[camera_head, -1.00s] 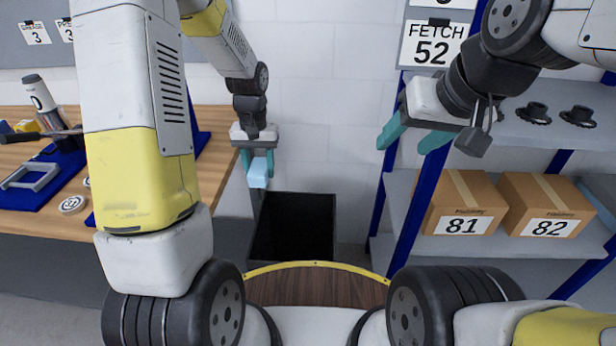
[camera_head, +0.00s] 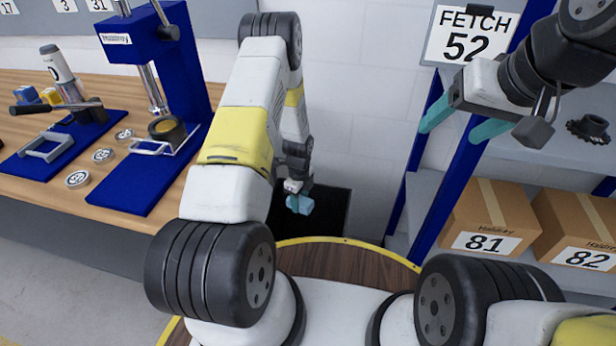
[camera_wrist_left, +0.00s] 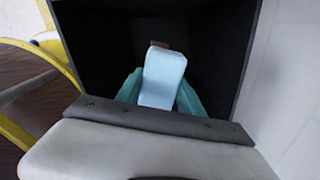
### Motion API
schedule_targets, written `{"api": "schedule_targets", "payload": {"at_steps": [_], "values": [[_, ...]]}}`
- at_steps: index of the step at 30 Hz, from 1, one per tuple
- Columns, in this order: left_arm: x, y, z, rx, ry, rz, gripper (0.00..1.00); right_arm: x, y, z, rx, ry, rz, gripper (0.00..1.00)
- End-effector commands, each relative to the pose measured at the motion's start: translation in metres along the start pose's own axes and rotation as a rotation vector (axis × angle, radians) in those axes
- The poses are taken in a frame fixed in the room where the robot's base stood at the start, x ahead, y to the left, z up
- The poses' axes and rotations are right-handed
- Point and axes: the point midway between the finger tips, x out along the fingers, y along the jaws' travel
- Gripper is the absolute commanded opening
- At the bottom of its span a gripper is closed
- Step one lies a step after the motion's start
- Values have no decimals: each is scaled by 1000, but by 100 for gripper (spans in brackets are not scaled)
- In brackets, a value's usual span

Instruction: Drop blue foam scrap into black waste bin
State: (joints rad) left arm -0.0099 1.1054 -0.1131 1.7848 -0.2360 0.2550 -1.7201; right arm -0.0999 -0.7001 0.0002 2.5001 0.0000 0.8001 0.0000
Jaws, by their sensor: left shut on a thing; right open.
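My left gripper (camera_head: 298,203) is shut on the light blue foam scrap (camera_head: 304,204). It holds the scrap over the mouth of the black waste bin (camera_head: 338,212). In the left wrist view the foam scrap (camera_wrist_left: 163,76) stands between the two teal fingers of my left gripper (camera_wrist_left: 160,92), with the dark inside of the bin (camera_wrist_left: 215,65) around and beyond it. A small reddish-brown thing (camera_wrist_left: 160,44) shows just past the scrap's far end. My right gripper (camera_head: 458,123) is open and empty in front of the shelf. My left arm hides part of the bin.
A wooden workbench (camera_head: 60,205) at the left bears a blue press (camera_head: 160,70), round discs and tools. At the right, a shelf unit (camera_head: 425,190) holds boxes 81 (camera_head: 490,220) and 82 (camera_head: 578,228). A white wall (camera_head: 345,110) stands behind the bin.

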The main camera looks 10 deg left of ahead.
Motion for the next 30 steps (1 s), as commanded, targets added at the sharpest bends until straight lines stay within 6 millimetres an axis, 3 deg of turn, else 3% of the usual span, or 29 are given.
{"api": "schedule_targets", "payload": {"at_steps": [15, 28, 29, 30], "values": [[52, 0, 0, 12, 0, 1, 7, 0, 0, 0, 0, 0, 0, 70], [60, 0, 0, 11, 0, 0, 7, 0, 0, 0, 0, 0, 0, 70], [60, 0, 0, 11, 0, 0, 48, 0, 0, 0, 0, 0, 0, 70], [60, 0, 0, 11, 0, 0, 56, 0, 0, 0, 0, 0, 0, 70]]}}
